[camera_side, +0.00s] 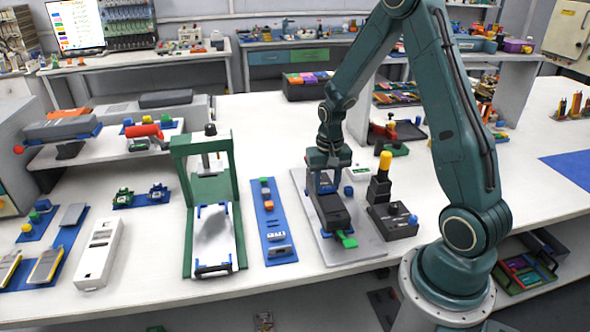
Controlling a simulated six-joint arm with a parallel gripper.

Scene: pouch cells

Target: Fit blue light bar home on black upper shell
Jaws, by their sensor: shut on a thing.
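The black upper shell (332,214) lies lengthwise on a grey plate (368,247) at the middle right of the bench. A green piece (346,240) sticks out at its near end. My gripper (324,186) points down over the far end of the shell and is shut. A small blue part, which looks like the blue light bar (325,189), shows between its fingers, low over the shell. The fingers cover most of it. I cannot tell whether it touches the shell or is seated.
A black fixture with a yellow-topped post (384,166) stands close right of the plate. A blue strip with small parts (271,240) lies to the left, then a green press frame (182,190).

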